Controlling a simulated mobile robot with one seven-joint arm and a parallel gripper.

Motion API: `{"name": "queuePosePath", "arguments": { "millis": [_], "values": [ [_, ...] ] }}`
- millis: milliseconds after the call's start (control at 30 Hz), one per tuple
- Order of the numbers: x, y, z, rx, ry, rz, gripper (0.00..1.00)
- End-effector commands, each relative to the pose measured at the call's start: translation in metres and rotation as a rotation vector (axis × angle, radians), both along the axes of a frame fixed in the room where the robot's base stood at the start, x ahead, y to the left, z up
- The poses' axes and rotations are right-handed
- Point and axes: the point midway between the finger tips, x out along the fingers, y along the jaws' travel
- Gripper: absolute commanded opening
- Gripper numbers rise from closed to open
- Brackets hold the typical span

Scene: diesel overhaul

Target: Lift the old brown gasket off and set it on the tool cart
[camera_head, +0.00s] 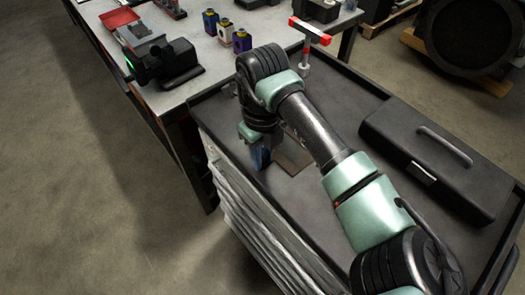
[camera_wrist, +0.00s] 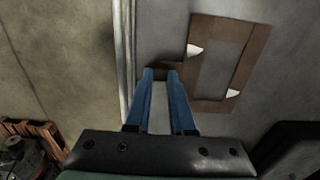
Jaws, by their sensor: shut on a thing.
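The brown gasket (camera_head: 293,155) is over the top of the dark tool cart (camera_head: 338,100), near its left edge. In the wrist view it is a flat rectangular frame (camera_wrist: 260,45) with a large opening, and two small white patches show at its inner edge. My gripper (camera_head: 261,160) points down and its blue fingers (camera_wrist: 160,73) are closed on a brown tab at the gasket's left side. I cannot tell whether the gasket touches the cart top or hangs just above it. My wrist and arm hide part of it in the head view.
A black toolbox (camera_head: 430,155) lies on the cart's right side. A red-ended T-handle tool (camera_head: 306,45) stands at the far end. A workbench (camera_head: 205,75) with small bottles, a black device (camera_head: 165,62) and a red tray (camera_head: 120,18) stands beyond. Cart top between gasket and toolbox is mostly bare.

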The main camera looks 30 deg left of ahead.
Motion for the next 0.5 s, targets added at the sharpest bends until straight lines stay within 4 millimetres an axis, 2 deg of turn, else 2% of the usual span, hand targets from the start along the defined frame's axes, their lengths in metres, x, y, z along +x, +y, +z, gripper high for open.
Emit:
{"name": "queuePosePath", "arguments": {
  "millis": [200, 233, 300, 400, 500],
  "values": [
    [0.0001, 0.0001, 0.0004, 0.0, 0.0, 0.0, 0.0],
    [0.0001, 0.0001, 0.0004, 0.0, 0.0, 0.0, 0.25],
    [0.0001, 0.0001, 0.0005, 0.0, 0.0, 0.0, 0.37],
    [0.0001, 0.0001, 0.0005, 0.0, 0.0, 0.0, 0.55],
    [0.0001, 0.0001, 0.0005, 0.0, 0.0, 0.0, 0.56]
  ]
}}
